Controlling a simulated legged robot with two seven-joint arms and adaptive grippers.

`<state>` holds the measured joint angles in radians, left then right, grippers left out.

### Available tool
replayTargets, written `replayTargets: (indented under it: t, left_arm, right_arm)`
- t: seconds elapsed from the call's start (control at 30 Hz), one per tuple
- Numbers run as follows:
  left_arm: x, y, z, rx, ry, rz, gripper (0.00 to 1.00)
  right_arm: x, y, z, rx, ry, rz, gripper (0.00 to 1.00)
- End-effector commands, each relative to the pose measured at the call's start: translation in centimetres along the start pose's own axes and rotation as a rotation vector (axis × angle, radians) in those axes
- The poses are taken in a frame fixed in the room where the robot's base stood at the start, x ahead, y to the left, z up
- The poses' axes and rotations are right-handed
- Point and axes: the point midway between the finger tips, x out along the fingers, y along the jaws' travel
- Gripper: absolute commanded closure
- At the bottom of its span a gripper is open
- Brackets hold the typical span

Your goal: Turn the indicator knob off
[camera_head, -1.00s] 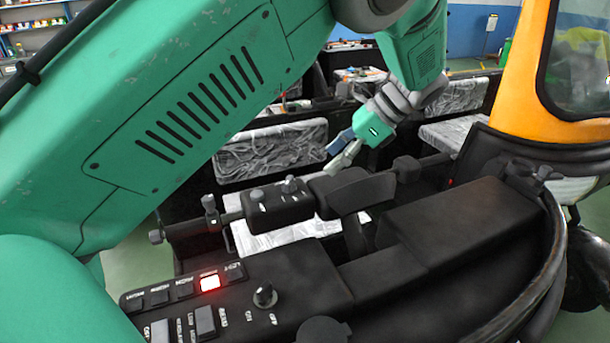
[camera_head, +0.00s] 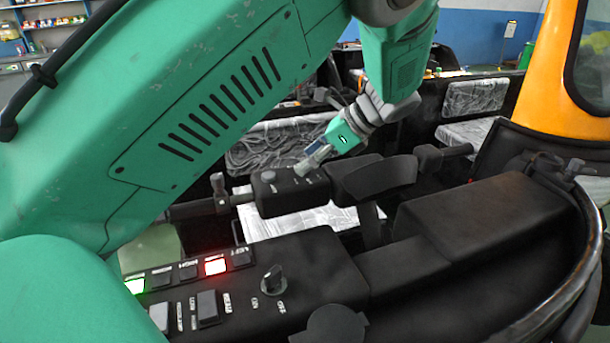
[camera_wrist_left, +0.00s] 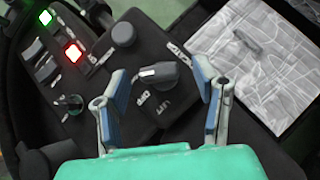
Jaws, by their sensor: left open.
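The indicator knob (camera_wrist_left: 155,75) is a dark grey knob with a white mark, on a black switch box (camera_wrist_left: 185,120) with labels including OFF. In the left wrist view it lies between the spread fingers of my left gripper (camera_wrist_left: 157,92), with a gap visible on each side. A second round knob on the box (camera_head: 268,176) also shows in the wrist view (camera_wrist_left: 123,34).
Below the box is a dashboard (camera_head: 310,265) with an ON/OFF knob (camera_head: 273,278), a red-lit button (camera_head: 215,266) and a green-lit button (camera_head: 135,285). The handlebar's black centre piece (camera_head: 375,180) is right of the gripper. A plastic-wrapped seat (camera_head: 285,225) lies behind.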

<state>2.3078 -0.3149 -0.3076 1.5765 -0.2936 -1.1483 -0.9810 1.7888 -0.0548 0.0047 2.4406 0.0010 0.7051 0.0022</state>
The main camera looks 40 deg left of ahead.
Motion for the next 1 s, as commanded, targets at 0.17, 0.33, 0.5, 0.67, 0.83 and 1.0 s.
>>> replayTargets:
  t: [0.17, 0.33, 0.5, 0.67, 0.83, 1.0]
  left_arm:
    - [1.36, 0.04, -0.10, -0.001, 0.000, 0.001, 0.45]
    - [1.55, 0.02, 0.05, -0.001, 0.000, 0.000, 0.45]
    - [1.50, 0.01, 0.09, -0.001, 0.000, 0.000, 0.45]
    - [1.50, 0.00, 0.06, 0.000, 0.000, 0.000, 0.87]
    - [1.48, -0.04, 0.04, -0.001, 0.000, 0.000, 0.94]
    - [1.36, -0.10, 0.10, -0.016, 0.001, 0.015, 0.94]
  right_arm:
    - [1.43, -0.01, 0.06, 0.000, 0.000, 0.000, 0.60]
    - [1.59, -0.01, 0.07, 0.000, 0.000, 0.000, 0.60]
    - [1.52, -0.01, 0.06, 0.000, 0.001, 0.000, 0.60]
    - [1.52, -0.01, 0.06, 0.000, 0.000, 0.000, 0.60]
    - [1.50, -0.01, 0.06, 0.000, 0.000, 0.000, 0.60]
    - [0.83, 0.00, 0.03, 0.000, 0.000, 0.000, 0.60]
